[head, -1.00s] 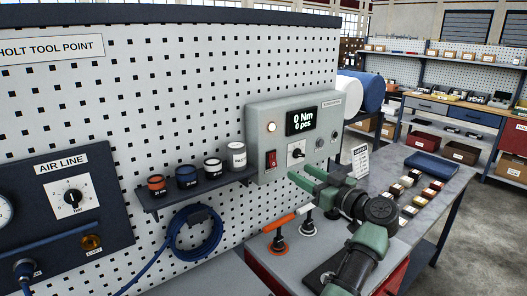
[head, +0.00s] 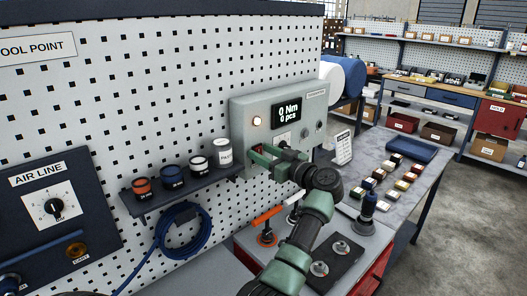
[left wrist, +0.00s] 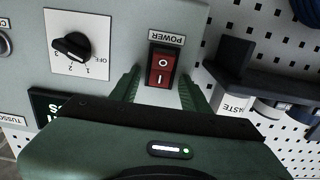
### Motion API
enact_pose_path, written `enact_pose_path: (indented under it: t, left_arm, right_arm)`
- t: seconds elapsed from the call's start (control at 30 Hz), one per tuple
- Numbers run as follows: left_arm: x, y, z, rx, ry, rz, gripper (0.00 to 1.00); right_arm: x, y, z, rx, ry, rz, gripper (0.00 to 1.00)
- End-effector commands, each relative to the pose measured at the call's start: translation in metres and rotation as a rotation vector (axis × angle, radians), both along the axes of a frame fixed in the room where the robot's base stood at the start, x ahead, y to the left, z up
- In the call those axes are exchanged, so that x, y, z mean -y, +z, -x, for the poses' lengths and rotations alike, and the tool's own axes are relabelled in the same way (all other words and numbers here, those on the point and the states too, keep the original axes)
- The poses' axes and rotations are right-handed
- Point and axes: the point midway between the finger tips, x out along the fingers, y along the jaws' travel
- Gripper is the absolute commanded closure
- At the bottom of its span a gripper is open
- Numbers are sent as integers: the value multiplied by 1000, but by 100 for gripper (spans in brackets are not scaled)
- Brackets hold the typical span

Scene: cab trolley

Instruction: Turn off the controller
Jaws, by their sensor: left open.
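The controller (head: 240,115) is a grey box on the pegboard, with a lit lamp (head: 257,121) and a lit display (head: 287,113) reading 0 Nm, 0 pcs. In the left wrist view the red rocker power switch (left wrist: 161,71), marked POWER, lies ahead between the fingertips. Contact with it cannot be made out. A black dial (left wrist: 72,46) on a white plate sits to its left there. My right gripper is out of view.
A shelf (head: 150,208) with several pots is left of the controller, above a coiled blue hose (head: 183,235). Tools with orange (head: 267,216) and white handles stand below my gripper. An air line panel (head: 90,215) is at left.

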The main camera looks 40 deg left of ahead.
Motion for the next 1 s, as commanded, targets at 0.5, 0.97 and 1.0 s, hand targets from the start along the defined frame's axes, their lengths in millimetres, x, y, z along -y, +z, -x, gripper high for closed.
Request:
enact_pose_path:
  t: [0.5, 0.97, 1.0]
  left_arm:
    - [0, -1, 0, -1, -1, -4, 100]
    - [3, -17, 0, 28, -1, -367, 100]
    - [3, -17, 0, 30, -1, -391, 100]
  right_arm:
    - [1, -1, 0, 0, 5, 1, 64]
    - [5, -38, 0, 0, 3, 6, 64]
    - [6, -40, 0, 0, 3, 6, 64]
